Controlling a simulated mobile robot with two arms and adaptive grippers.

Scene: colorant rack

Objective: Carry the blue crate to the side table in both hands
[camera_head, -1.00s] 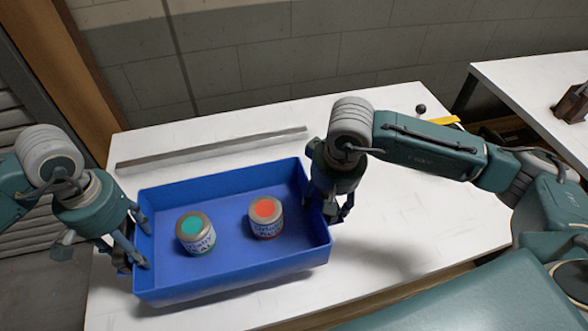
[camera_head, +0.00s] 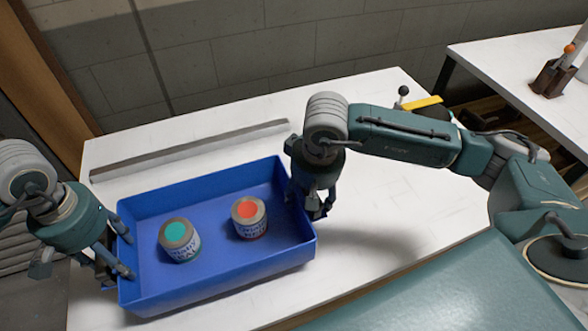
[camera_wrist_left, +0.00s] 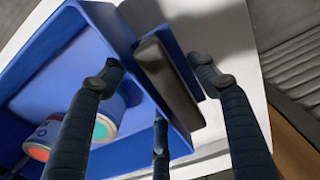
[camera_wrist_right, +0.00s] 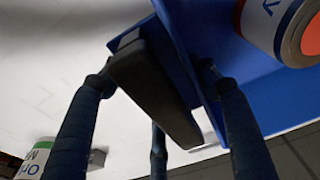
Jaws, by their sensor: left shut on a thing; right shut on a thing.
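The blue crate (camera_head: 215,287) is an open shallow tray, held over the white table (camera_head: 400,215); its shadow falls on the tabletop to the right. Inside stand a can with a teal top (camera_head: 179,240) and a can with an orange-red top (camera_head: 249,217), both upright. My left gripper (camera_head: 114,255) is shut on the crate's left end wall. My right gripper (camera_head: 312,203) is shut on its right end wall. Each wrist view shows fingers on both sides of a dark grip piece at the crate wall (camera_wrist_left: 180,110) (camera_wrist_right: 185,40). The crate's underside is hidden.
A second white table (camera_head: 505,60) stands at the upper right, with a brown holder (camera_head: 552,78) on it. A grey bar (camera_head: 190,150) lies along the near table's back. A yellow item (camera_head: 422,102) is by its far right corner. A block wall is behind.

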